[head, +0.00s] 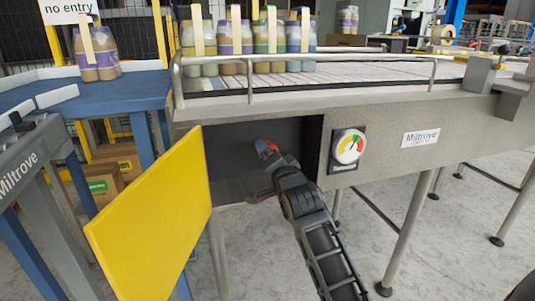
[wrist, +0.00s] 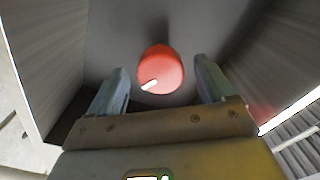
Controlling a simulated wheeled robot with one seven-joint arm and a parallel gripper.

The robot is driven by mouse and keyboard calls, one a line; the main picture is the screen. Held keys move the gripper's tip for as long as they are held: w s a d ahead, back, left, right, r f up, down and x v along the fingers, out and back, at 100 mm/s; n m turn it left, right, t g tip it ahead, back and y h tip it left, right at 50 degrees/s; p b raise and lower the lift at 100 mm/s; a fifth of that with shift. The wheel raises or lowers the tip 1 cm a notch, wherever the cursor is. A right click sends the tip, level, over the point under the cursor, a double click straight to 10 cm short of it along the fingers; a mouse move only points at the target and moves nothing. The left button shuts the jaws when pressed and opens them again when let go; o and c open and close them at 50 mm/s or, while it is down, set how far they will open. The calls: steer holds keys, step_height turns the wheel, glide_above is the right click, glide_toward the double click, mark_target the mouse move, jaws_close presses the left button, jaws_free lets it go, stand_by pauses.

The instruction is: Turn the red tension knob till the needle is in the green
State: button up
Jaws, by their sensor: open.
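The red tension knob (wrist: 163,72) is on the back wall of a recess, with a white mark pointing to its lower left in the wrist view. My gripper (wrist: 160,78) is open, one finger on each side of the knob, with a visible gap to both. The round tension gauge (head: 348,147) is right of the recess, with coloured bands. Its dark needle points up and right; its exact band is too small to tell.
A yellow door (head: 152,215) stands open left of the recess (head: 232,150). The recess walls are close around my gripper. Above is a conveyor with a metal rail (head: 300,57) and several bottle packs (head: 270,45). A blue table (head: 90,90) is at left.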

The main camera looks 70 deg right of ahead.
steer(key=shift+v, duration=2.25)
steer(key=s+a+f+n+t+y+p, duration=0.1)
steer(key=s+a+f+n+y, duration=0.2)
steer(key=a, duration=0.5)
steer(key=s+a+f+n+t+y, duration=0.15)
steer(key=a+n, duration=0.25)
steer(key=a, duration=0.4)
steer(key=s+a+f+n+t+y+p, duration=0.1)
steer(key=s+a+f+n+y, duration=0.25)
steer(key=a, duration=0.55)
steer(key=s+a+r+n+y+p, duration=0.1)
steer(key=s+a+r+n+y, duration=0.1)
steer(key=s+a+n, duration=0.3)
steer(key=s+a+r+n+y+p, duration=0.1)
steer(key=s+a+r+n+y, duration=0.2)
steer(key=s, duration=0.7)
steer(key=a+n, duration=0.2)
steer(key=a, duration=0.1)
steer(key=shift+a+y, duration=0.4)
steer(key=shift+s+d+f+n, duration=0.1)
steer(key=shift+n, duration=0.15)
